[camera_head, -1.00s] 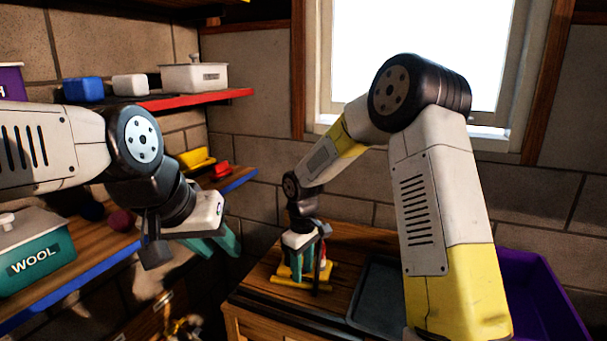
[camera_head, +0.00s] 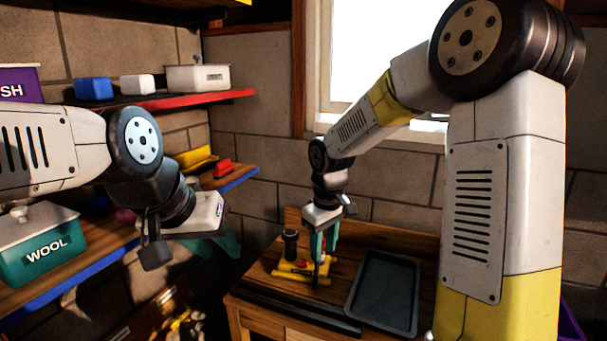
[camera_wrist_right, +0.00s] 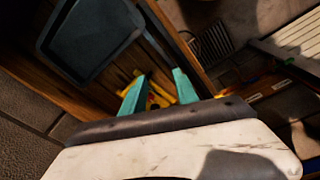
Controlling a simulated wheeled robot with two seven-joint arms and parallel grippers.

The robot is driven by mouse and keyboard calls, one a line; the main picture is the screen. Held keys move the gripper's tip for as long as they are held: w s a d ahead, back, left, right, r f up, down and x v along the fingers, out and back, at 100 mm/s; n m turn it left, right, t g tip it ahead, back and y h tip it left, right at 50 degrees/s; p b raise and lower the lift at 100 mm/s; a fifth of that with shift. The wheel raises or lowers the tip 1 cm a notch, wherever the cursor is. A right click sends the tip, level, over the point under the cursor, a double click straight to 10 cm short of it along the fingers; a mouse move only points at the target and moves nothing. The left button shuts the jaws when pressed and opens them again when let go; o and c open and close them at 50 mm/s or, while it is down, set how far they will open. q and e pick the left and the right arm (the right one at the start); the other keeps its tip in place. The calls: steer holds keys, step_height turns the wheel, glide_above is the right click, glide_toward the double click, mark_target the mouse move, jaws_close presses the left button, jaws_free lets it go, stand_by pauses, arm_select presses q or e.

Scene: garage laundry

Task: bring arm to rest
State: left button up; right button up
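My right gripper (camera_head: 324,258) hangs fingers-down above the wooden bench, close over a yellow item (camera_head: 290,274) with a red part. Its two teal fingers stand apart, and they also show apart in the right wrist view (camera_wrist_right: 158,88), with yellow pieces (camera_wrist_right: 160,98) beyond them. Nothing is visibly clamped between them. My left gripper (camera_head: 222,245) is in front of the left shelves. Its teal fingers are in shadow and overlap, so their spacing is unclear; no held object shows.
A dark tray (camera_head: 385,292) lies on the bench (camera_head: 257,285), right of my right gripper. A dark upright cylinder (camera_head: 290,243) stands behind the yellow item. A teal WOOL box (camera_head: 38,256) sits on the lower left shelf. A red-edged shelf (camera_head: 205,98) carries boxes.

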steer(key=s+d+r+m+t+y, duration=0.1)
steer(key=s+d+r+m+t, duration=0.1)
steer(key=s+r, duration=0.4)
steer(key=s+d+r+m+t, duration=0.2)
steer(key=s+d+r+m, duration=0.3)
steer(key=s, duration=0.8)
step_height(320, 180, up, 2)
steer(key=shift+d+r+m+t+y, duration=0.1)
steer(key=shift+d+m+t+y, duration=0.25)
steer(key=shift+d, duration=0.85)
